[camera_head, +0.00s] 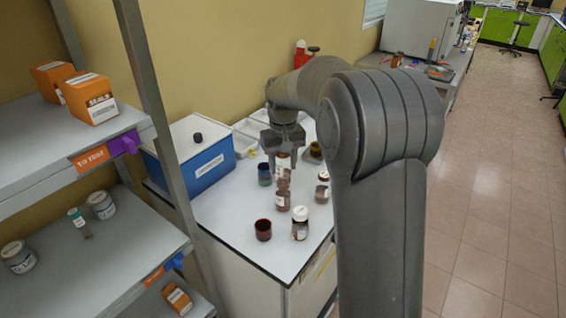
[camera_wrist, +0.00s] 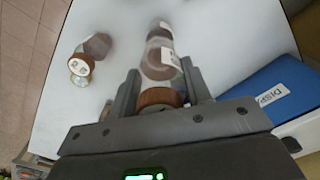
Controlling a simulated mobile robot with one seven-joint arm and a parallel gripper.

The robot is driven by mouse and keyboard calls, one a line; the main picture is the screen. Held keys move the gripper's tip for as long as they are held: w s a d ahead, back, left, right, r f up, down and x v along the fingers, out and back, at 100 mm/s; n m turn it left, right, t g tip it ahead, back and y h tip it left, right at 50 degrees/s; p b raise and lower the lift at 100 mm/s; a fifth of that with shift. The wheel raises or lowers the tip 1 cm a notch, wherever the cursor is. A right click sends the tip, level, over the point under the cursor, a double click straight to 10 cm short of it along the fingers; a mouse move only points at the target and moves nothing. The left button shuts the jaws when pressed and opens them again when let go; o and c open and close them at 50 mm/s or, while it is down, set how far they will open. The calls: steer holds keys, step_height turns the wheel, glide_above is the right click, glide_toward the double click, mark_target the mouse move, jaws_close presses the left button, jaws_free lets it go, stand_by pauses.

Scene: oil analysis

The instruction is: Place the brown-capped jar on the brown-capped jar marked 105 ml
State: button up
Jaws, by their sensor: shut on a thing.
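My gripper (camera_head: 284,158) is shut on a brown-capped jar (camera_wrist: 160,74), holding it between the two fingers (camera_wrist: 162,86) with its brown cap toward the wrist. In the head view this held jar (camera_head: 283,163) hangs above the white table. Just below it in that view are a brownish jar with a label (camera_head: 283,180) and another labelled jar (camera_head: 283,201). The wrist view shows one labelled jar (camera_wrist: 161,38) beyond the held one. I cannot tell whether the held jar touches it. No 105 ml marking is readable.
A labelled jar (camera_head: 322,191) stands right of the held jar. A white-capped jar (camera_head: 300,224) and a dark red jar (camera_head: 263,230) stand at the front. A dark blue jar (camera_head: 264,174) is close on the left. A blue box (camera_head: 200,160) stands farther left. The table's front left (camera_head: 222,212) is clear.

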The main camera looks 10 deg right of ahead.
steer(key=o, duration=1)
step_height(320, 180, up, 12)
steer(key=s+d+m+t, duration=0.1)
steer(key=s+d+t, duration=0.1)
steer(key=s, duration=1)
steer(key=s+d+m+t, duration=0.1)
steer(key=s+d+t, duration=0.1)
steer(key=s, duration=1)
steer(key=s+f+t, duration=0.1)
steer(key=s+f, duration=0.3)
steer(key=s, duration=0.4)
steer(key=shift+d+f+t, duration=0.15)
steer(key=shift+f+t, duration=0.15)
steer(key=shift+f, duration=0.1)
